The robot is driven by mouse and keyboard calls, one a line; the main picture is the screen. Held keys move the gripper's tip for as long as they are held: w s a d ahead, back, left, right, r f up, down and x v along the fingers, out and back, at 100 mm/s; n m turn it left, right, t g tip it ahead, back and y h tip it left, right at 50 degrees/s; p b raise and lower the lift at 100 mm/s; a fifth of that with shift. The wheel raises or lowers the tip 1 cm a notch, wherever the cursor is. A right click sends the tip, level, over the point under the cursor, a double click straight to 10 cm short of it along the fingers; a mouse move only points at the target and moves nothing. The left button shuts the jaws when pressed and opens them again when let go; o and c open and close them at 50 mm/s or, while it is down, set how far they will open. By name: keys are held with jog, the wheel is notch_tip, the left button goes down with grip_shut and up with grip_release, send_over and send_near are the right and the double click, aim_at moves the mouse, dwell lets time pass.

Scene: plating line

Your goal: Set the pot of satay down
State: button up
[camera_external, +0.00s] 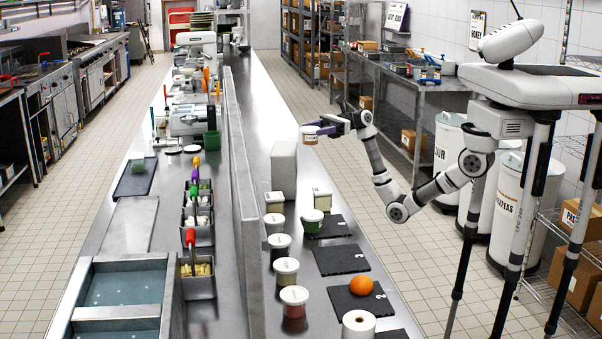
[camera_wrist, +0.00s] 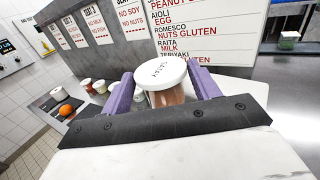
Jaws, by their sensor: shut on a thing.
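The pot of satay (camera_wrist: 166,85) is a clear tub with brown contents and a white lid marked "SATAY". It sits between the purple fingers of my gripper (camera_wrist: 160,92), which is shut on it. In the external view the pot (camera_external: 309,135) is held in the air above the steel counter (camera_external: 270,103), at the end of my gripper (camera_external: 322,130). Nothing shows between the pot and the counter there. The pot looks upright or nearly so.
Several lidded pots, such as a green one (camera_external: 312,222), stand on the near counter. Dark slates (camera_external: 341,260) lie beside them, one bearing an orange (camera_external: 361,286). An allergen board (camera_wrist: 225,35) faces the wrist camera.

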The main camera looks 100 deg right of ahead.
jog(key=w+d+m+t+h+b, duration=0.1)
jog(key=w+d+m+h+b, duration=0.2)
jog(key=d, duration=0.7)
jog(key=w+d+m+t+h+b, duration=0.1)
jog(key=w+d+h+b, duration=0.3)
jog(key=d, duration=0.7)
jog(key=shift+y, duration=0.4)
jog(key=shift+w+f+p, duration=0.15)
jog(key=shift+f+p, duration=0.65)
jog(key=shift+f, duration=4)
jog(key=shift+w+f+p, duration=0.15)
jog(key=shift+f+p, duration=0.6)
jog(key=shift+f, duration=4)
jog(key=shift+f, duration=0.15)
jog(key=o, duration=1.1)
jog(key=s, duration=0.4)
jog(key=s+b, duration=0.1)
jog(key=s, duration=0.3)
jog(key=s+d, duration=0.1)
jog(key=s, duration=0.3)
jog(key=shift+b, duration=0.3)
